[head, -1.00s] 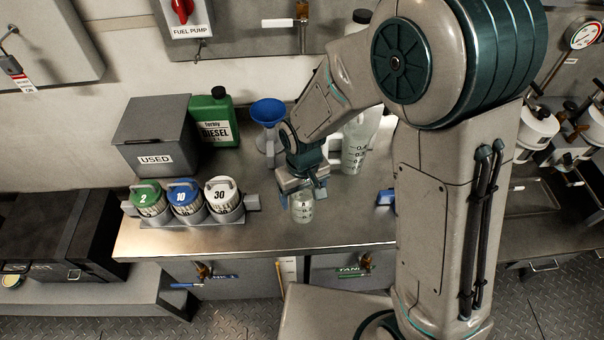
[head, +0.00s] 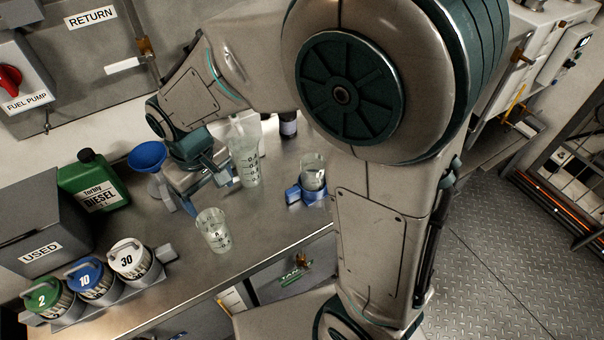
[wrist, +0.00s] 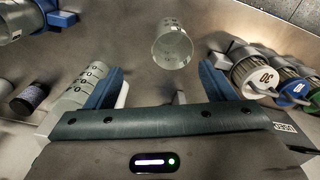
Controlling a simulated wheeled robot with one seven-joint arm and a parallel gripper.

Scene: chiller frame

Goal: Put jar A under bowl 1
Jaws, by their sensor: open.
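Jar A (head: 213,230), a clear graduated jar, stands upright on the steel bench near its front edge. My gripper (head: 206,187) is open and empty, behind the jar and apart from it. In the wrist view, the open blue fingers (wrist: 160,88) are spread wide, and jar A (wrist: 173,46) stands beyond their tips, roughly between them. I cannot pick out bowl 1 in either view.
A tall graduated beaker (head: 244,160) stands close to the right of my gripper. A blue holder with a clear jar (head: 312,172) is farther right. A blue funnel (head: 147,157) is close on the left. Numbered cans (head: 130,258) and the USED box (head: 40,225) stand at left.

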